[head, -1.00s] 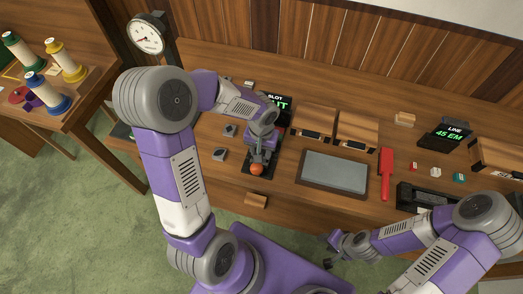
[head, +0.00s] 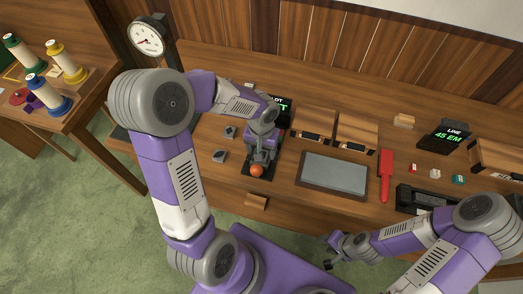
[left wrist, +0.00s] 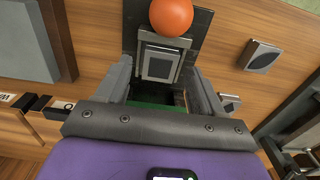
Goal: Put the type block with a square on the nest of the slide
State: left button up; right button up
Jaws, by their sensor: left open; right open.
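The type block with a square (left wrist: 159,65) shows in the left wrist view as a grey metal block with a dark square on its face. It sits on the dark slide (left wrist: 131,22), just behind the orange ball knob (left wrist: 171,15). The knob also shows in the head view (head: 257,170). My left gripper (left wrist: 161,75) is open, its fingers on either side of the block; I cannot tell whether they touch it. In the head view the left gripper (head: 262,152) hides the block and most of the slide. My right gripper (head: 330,250) is open and empty near the table's front edge.
Two other grey blocks lie left of the slide, one farther (head: 230,131) and one nearer (head: 220,156). A display (head: 284,106) stands behind the slide. A grey slab (head: 334,173) and red tool (head: 386,175) lie to the right. A dial (head: 147,38) stands back left.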

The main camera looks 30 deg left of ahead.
pick_arm(q)
notch_tip(320, 180, up, 11)
jog(key=p, duration=0.2)
jog(key=shift+f, duration=0.15)
pick_arm(e)
notch_tip(320, 180, up, 2)
jog(key=shift+r, duration=0.2)
pick_arm(q)
jog(key=shift+s, duration=0.1)
